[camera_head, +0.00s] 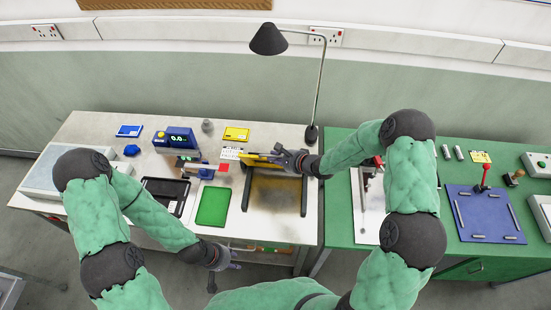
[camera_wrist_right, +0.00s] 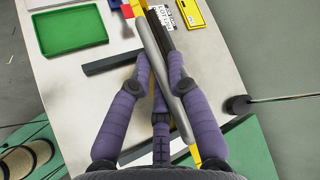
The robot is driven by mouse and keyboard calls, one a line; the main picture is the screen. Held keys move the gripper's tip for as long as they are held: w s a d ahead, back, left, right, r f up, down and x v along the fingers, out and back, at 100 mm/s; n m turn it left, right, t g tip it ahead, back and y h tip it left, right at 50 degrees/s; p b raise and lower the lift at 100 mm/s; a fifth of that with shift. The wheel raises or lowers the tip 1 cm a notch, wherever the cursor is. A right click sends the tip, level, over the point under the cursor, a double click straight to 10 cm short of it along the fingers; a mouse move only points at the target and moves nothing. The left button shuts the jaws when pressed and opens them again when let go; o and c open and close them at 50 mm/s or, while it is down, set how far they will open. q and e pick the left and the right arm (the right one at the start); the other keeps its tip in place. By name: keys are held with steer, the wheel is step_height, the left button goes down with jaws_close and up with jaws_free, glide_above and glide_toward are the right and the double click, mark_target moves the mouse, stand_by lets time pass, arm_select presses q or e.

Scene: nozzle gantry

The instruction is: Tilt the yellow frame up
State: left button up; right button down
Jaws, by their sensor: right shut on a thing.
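The yellow frame (camera_head: 257,160) is a narrow yellow and dark bar with a grey rod, seen nearly edge-on at the back of a brown-stained panel (camera_head: 275,192) on the white table. My right gripper (camera_head: 290,158) reaches it from the right. In the right wrist view, the fingers of my right gripper (camera_wrist_right: 161,58) are closed around its grey rod (camera_wrist_right: 153,45); yellow parts show beyond and below. The frame's exact tilt is hard to tell. My left gripper (camera_head: 222,267) hangs low at the table's front edge, away from the frame; its jaws are too small to read.
A green tray (camera_head: 213,206) and a black tray (camera_head: 165,196) lie left of the panel. A lamp (camera_head: 312,133) stands behind my right gripper. A blue display box (camera_head: 178,138) and yellow card (camera_head: 236,134) are at the back. The green table (camera_head: 344,225) adjoins on the right.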

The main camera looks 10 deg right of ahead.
steer(key=shift+w+d+r, duration=0.1)
steer(key=shift+w+r, duration=0.1)
steer(key=shift+w, duration=0.1)
steer(key=c, duration=1.2)
jaws_free()
steer(key=shift+o, duration=0.2)
steer(key=v, duration=1.2)
steer(key=shift+s+d+f, duration=0.1)
steer(key=shift+s+f, duration=0.05)
